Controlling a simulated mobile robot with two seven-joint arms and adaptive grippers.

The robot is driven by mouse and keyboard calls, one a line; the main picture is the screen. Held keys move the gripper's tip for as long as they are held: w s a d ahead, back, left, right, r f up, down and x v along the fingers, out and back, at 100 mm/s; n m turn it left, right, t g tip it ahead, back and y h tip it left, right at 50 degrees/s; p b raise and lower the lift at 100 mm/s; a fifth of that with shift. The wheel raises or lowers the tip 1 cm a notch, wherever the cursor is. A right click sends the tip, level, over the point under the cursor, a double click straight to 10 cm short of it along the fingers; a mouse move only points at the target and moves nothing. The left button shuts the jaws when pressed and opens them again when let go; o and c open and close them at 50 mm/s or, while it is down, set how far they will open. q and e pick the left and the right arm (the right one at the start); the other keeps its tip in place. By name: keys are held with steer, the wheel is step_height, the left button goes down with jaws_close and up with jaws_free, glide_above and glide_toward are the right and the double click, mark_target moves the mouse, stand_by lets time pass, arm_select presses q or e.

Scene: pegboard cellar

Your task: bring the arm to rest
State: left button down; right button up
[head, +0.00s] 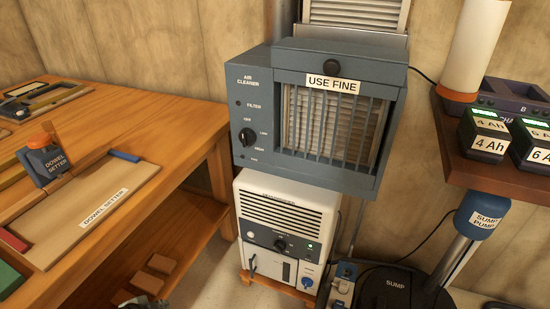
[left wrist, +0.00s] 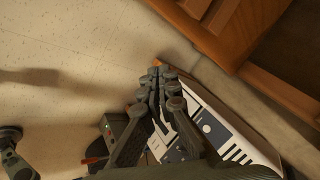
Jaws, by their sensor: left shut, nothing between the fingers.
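My left gripper (left wrist: 162,73) is in the middle of the left wrist view, fingers together with nothing between them. It points down past the white dehumidifier-like unit (left wrist: 213,130), over the pale floor. I cannot tell whether it touches the unit. A small dark piece at the bottom edge of the head view may be part of this gripper.
A wooden bench (head: 176,132) with a dowel setter (head: 42,160) and tray stands left. The blue-grey air cleaner (head: 258,85) sits above the white unit (head: 285,215). A shelf with batteries (head: 485,135) and a sump pump (head: 470,235) are right. Speckled floor (left wrist: 70,60) is open left in the wrist view.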

arm_select(q)
steer(key=s+a+r+n+g+y, duration=0.2)
steer(key=s+a+r+n+y, duration=0.15)
steer(key=s+a, duration=0.3)
steer(key=s+a+r+n+g+y, duration=0.1)
steer(key=s+a+r+n+y, duration=0.15)
steer(key=s+a+n, duration=0.35)
steer(key=s+d+f+n+h, duration=0.1)
steer(key=d+f+h, duration=0.1)
steer(key=d, duration=0.6)
steer(key=s+d+f+n+g+h, duration=0.1)
steer(key=s+d+f+h, duration=0.1)
steer(key=d, duration=0.7)
steer(key=shift+s+f, duration=0.3)
steer(key=shift+f, duration=0.1)
arm_select(e)
step_height(320, 180, down, 11)
steer(key=shift+a+y, duration=0.15)
steer(key=shift+y, duration=0.15)
steer(key=shift+w+r, duration=0.1)
